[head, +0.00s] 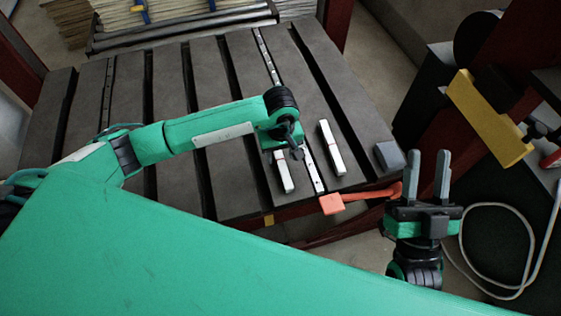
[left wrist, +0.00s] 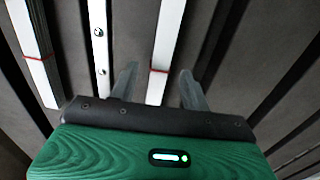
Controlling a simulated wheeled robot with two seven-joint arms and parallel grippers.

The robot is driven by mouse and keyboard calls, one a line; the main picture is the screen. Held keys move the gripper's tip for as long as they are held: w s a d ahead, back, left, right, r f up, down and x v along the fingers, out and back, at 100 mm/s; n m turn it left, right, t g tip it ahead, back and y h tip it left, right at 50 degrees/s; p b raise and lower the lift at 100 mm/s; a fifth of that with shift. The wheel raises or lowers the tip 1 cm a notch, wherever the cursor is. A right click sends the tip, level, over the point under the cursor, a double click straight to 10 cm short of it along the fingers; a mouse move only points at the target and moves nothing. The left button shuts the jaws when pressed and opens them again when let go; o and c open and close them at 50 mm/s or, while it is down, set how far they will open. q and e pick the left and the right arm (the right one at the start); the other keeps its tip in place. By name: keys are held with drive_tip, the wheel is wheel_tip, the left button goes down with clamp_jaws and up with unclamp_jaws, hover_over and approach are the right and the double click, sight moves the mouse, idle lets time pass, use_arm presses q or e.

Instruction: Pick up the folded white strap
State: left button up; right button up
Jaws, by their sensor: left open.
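Two folded white straps, each with a thin red band, lie on the grey slatted table. The near-left white strap (head: 285,178) lies under my left gripper (head: 289,148). In the left wrist view this strap (left wrist: 168,38) runs between the open fingers of my left gripper (left wrist: 158,82). Whether the fingers touch it I cannot tell. The other white strap (head: 331,148) lies to the right in the head view and at the left in the left wrist view (left wrist: 32,52). My right gripper (head: 428,178) is open and empty, off the table's right side.
A metal rail with screws (head: 312,172) runs between the straps. A grey block (head: 389,155) sits at the table's right corner. An orange-red handle (head: 332,204) juts at the front edge. A yellow plate (head: 490,118) and a pale cable (head: 470,240) are at right.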

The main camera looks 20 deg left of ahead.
use_arm(q)
drive_tip(key=shift+f, duration=0.8)
clamp_jaws()
drive_tip(key=shift+r, duration=0.15)
